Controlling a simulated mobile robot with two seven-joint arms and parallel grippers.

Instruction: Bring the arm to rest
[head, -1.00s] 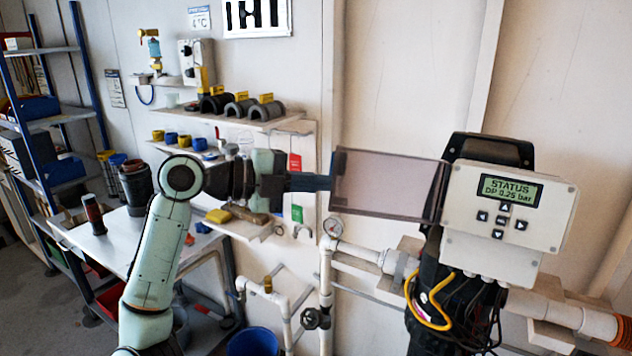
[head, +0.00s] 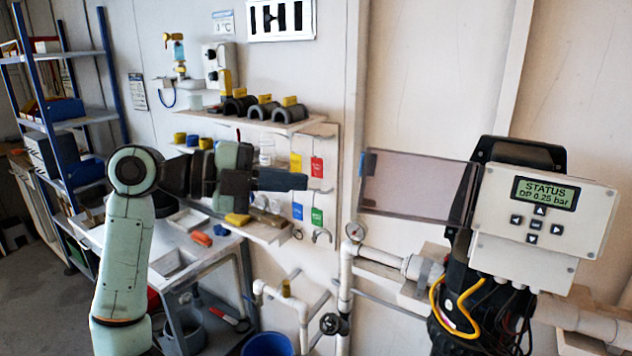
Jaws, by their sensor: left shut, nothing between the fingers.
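My left arm (head: 125,245) comes up from the lower left and bends at the elbow to point right. My left gripper (head: 303,181) is shut and empty. It hangs in front of the wall shelves and the colored tags, with a gap between its tips and the tinted cover (head: 415,186). The cover stands swung out to the left of the controller box (head: 540,215), whose screen reads "STATUS DP 0.25 bar". My right gripper is not in view.
Wall shelves (head: 262,124) with dark clamps and small parts are behind my gripper. A workbench (head: 205,262) and a blue-framed rack (head: 85,118) stand at the left. White pipes (head: 345,290) run below the controller. A blue bucket (head: 268,344) is on the floor.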

